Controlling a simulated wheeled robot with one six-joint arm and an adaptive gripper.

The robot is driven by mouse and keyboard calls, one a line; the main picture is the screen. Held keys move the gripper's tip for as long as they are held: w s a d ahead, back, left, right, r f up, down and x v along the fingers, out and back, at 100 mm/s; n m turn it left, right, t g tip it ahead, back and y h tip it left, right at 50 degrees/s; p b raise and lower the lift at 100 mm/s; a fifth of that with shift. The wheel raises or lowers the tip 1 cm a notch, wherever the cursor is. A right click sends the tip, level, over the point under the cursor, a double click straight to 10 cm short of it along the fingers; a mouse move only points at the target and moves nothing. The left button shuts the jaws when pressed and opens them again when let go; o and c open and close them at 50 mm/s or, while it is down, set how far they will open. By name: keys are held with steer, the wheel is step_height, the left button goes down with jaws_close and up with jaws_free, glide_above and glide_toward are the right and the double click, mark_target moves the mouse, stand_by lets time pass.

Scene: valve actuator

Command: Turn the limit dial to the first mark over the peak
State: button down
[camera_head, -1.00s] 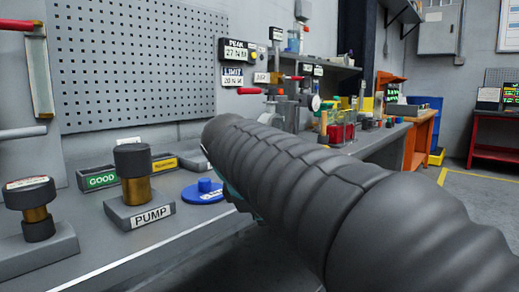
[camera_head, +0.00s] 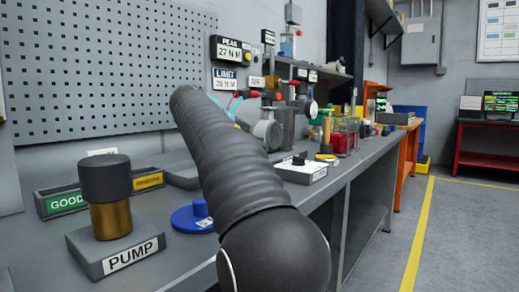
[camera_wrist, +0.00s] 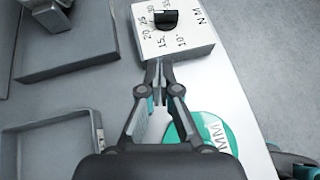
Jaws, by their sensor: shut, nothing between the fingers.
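The limit dial is a black knob (camera_wrist: 165,18) on a white box (camera_wrist: 185,42) marked 10, 15, 20, 25, 30 and N M, at the top of the wrist view. In the head view the box (camera_head: 302,174) stands near the bench's front edge with the knob (camera_head: 299,159) on top. I cannot tell exactly which mark the knob points to. The PEAK display (camera_head: 230,52) reads 27 N M; the LIMIT display (camera_head: 225,80) seems to read 20 N M. My gripper (camera_wrist: 159,68) is shut and empty, its tips just short of the box's near edge. My arm mostly hides it in the head view.
A PUMP stand (camera_head: 118,245) with a black-topped brass piece, a GOOD tray (camera_head: 62,204) and a blue disc (camera_head: 186,220) are on the left. Grey trays (camera_wrist: 70,70) and a teal disc (camera_wrist: 205,130) lie near my gripper. Red-handled equipment (camera_head: 268,130) stands behind.

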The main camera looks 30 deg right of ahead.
mark_target(295, 159)
steer(key=x, duration=0.3)
steer(key=b+x, duration=0.1)
steer(key=x, duration=0.2)
steer(key=r+x, duration=0.1)
steer(key=x, duration=0.3)
steer(key=shift+w+d, duration=0.1)
steer(key=shift+d, duration=0.2)
steer(key=shift+w+d+r, duration=0.1)
steer(key=shift+d, duration=0.5)
